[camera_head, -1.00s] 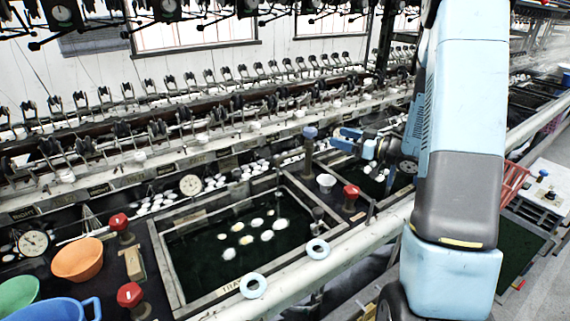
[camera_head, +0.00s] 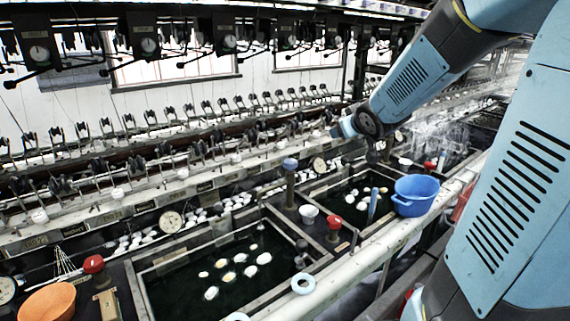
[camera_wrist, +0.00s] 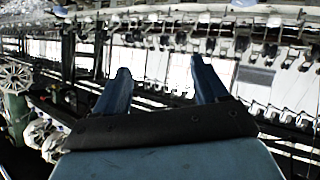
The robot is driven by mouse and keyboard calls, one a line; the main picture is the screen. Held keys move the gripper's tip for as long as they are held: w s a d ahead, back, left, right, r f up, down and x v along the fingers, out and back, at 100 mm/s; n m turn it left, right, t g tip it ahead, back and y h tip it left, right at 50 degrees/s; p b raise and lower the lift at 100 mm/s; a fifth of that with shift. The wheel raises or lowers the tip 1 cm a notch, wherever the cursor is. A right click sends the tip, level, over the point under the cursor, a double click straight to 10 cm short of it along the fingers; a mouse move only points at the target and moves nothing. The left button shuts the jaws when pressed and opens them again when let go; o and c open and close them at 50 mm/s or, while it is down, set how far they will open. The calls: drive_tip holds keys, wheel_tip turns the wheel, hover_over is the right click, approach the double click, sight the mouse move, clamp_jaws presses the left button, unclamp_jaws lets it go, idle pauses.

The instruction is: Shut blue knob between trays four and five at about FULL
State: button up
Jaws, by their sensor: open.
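The blue knob (camera_head: 290,163) tops a brown post between two dark water basins in the head view. The nearer basin (camera_head: 153,304) and the farther basin (camera_head: 349,231) both hold white cocoons; I cannot read their numbers. My gripper (camera_wrist: 160,68) shows two blue fingers spread apart with nothing between them in the wrist view. In the head view my wrist is up and to the right of the blue knob, apart from it, and the fingers are hard to make out. The knob cannot be made out in the wrist view.
Red knobs (camera_head: 334,223) stand on the ledges, one close to the blue knob. A white cup (camera_head: 309,211) sits beside its post. A blue bucket (camera_head: 416,188) stands by the front rail (camera_head: 345,255). An orange bowl (camera_head: 47,303) is at lower left. Reels line the back.

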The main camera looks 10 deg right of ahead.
drive_tip(key=s+a+r+m+g+h, duration=0.1)
drive_tip(key=s+a+r+m+g, duration=0.15)
drive_tip(key=s, duration=0.95)
drive_tip(key=w+r+n+t+y, duration=0.1)
drive_tip(key=w+n+t+y, duration=0.15)
drive_tip(key=w, duration=0.95)
drive_tip(key=w+r+n+t+y, duration=0.2)
drive_tip(key=w+n+y, duration=0.15)
drive_tip(key=w, duration=0.95)
drive_tip(key=n+g+y, duration=1)
drive_tip(key=g+y, duration=0.2)
drive_tip(key=y, duration=0.2)
approach(285, 160)
drive_tip(key=shift+m, duration=0.25)
drive_tip(key=a, duration=0.6)
drive_tip(key=w+a, duration=0.1)
drive_tip(key=a, duration=0.3)
drive_tip(key=shift+f, duration=0.2)
drive_tip(key=shift+c, duration=0.2)
